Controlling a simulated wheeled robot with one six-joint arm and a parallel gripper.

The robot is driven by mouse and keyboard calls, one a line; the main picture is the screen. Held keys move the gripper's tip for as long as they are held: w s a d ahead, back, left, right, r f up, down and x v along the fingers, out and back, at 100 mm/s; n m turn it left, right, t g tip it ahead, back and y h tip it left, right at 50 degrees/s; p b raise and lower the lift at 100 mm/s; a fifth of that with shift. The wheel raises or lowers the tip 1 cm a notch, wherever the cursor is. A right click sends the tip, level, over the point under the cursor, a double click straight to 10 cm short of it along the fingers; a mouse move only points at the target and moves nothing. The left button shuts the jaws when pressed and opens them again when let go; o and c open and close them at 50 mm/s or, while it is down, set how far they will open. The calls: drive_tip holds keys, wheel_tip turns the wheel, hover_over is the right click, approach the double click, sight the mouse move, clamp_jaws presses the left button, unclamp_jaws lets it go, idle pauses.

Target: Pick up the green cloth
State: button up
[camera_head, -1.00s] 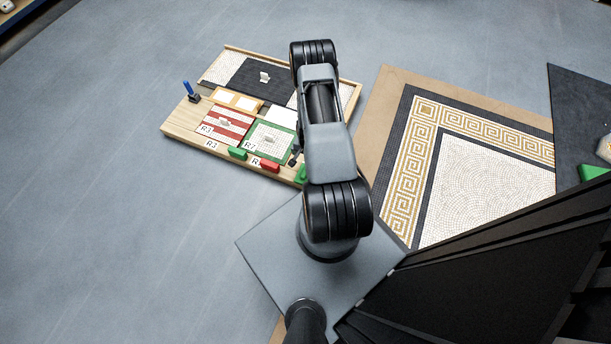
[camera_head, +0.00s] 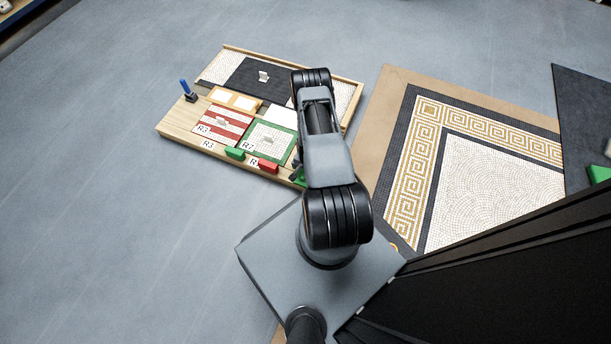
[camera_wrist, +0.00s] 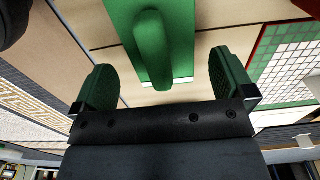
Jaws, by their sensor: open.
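My gripper (camera_wrist: 165,76) is open, with one finger to each side of the ridge's near end and a gap on both sides. In the head view a green piece (camera_head: 299,178) at the board's near right corner is partly hidden by my arm, and my fingers are mostly hidden there.
The wooden board (camera_head: 178,128) holds a red-striped panel (camera_head: 222,124), a green-bordered panel (camera_head: 268,143), a green block (camera_head: 235,153) and a red block (camera_head: 263,166). A blue upright item (camera_head: 186,87) stands at its left. A mosaic floor panel (camera_head: 490,185) lies to the right.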

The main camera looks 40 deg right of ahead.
wheel_tip(320, 180, down, 2)
drive_tip(key=shift+f+b, duration=0.1)
drive_tip(key=shift+b, duration=0.2)
drive_tip(key=shift+c, duration=0.3)
drive_tip(key=c, duration=0.9)
